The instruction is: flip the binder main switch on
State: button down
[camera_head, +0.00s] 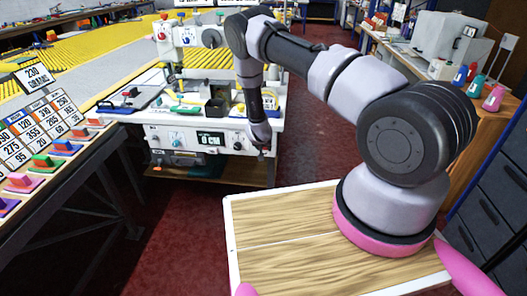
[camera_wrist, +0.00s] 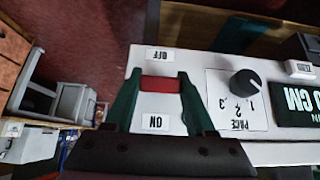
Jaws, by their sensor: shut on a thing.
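The binder (camera_head: 195,152) stands ahead, its white front panel facing me. In the wrist view, which is upside down, its main switch (camera_wrist: 159,84) is a red piece on the white panel between an OFF label (camera_wrist: 160,55) and an ON label (camera_wrist: 156,122). The red piece lies nearer the OFF label. My gripper (camera_wrist: 160,80) has its green fingers on both sides of the red piece, shut on it. In the head view my gripper (camera_head: 262,153) is at the right end of the front panel, and the switch is hidden there.
The binder's worktop holds trays and tools. A sample table (camera_head: 60,165) stands left, a bench with colored bottles (camera_head: 478,85) right. Red floor lies between.

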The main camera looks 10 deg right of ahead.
jog(key=shift+w+r+g+y, duration=0.15)
jog(key=shift+r+g+y, duration=0.2)
jog(key=shift+g, duration=0.35)
jog(key=shift+w, duration=0.1)
jog(key=shift+c, duration=1.2)
grip_release()
jog(key=v, duration=1)
jog(key=shift+r, duration=0.4)
